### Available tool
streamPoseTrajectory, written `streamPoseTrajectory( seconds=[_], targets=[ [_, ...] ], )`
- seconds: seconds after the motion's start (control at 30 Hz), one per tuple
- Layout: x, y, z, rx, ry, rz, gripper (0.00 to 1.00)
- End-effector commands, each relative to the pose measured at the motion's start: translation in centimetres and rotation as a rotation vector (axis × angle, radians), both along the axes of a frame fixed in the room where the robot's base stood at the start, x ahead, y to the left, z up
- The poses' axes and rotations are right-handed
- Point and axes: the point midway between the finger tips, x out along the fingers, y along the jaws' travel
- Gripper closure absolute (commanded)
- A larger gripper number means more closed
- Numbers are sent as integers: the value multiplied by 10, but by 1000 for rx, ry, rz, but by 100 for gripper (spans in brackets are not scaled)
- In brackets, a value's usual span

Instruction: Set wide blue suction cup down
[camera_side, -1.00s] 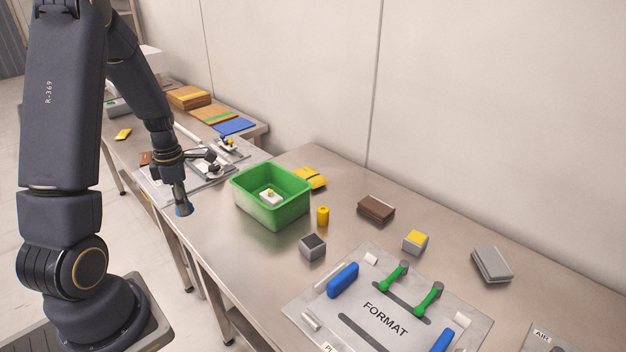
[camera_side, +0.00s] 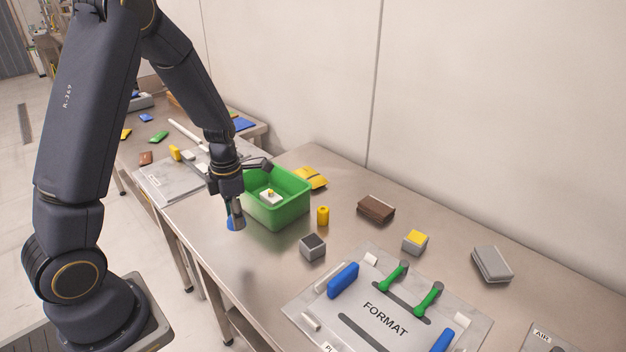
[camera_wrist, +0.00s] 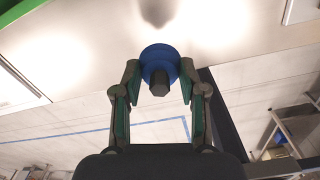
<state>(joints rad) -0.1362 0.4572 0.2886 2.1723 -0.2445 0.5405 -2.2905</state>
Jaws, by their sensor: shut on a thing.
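The wide blue suction cup (camera_side: 232,224) hangs below my gripper (camera_side: 236,212), in front of the green bin's left side in the side view. In the wrist view the blue cup (camera_wrist: 160,62), with a dark hexagonal stem, sits between the two fingertips of my gripper (camera_wrist: 160,84). The fingers are shut on it. The cup appears held above the steel table; the exact gap below it is hard to tell.
The green bin (camera_side: 296,212) holds a small white piece (camera_side: 270,197). A yellow cylinder (camera_side: 323,215), a grey block with a dark top (camera_side: 312,247) and a FORMAT plate (camera_side: 362,318) lie to the right. Bare table (camera_side: 215,262) is free in front of the bin.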

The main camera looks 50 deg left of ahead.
Motion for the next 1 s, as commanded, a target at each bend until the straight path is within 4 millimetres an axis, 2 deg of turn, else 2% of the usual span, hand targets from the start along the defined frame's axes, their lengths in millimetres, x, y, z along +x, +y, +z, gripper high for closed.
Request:
streamPoseTrajectory(
  seconds=[0.03,0.1,0.23,0.4,0.7,0.8,1.0],
  targets=[
    [6,-15,-5,1,2,-43,76],
    [10,-30,-9,0,1,-91,76],
    [11,-45,-20,0,3,-137,77],
    [11,-46,-48,0,3,-142,77],
    [12,-46,-87,1,2,-142,77],
    [12,-46,-93,0,0,-143,77],
    [13,-46,-93,1,-1,-143,77]
  ],
)
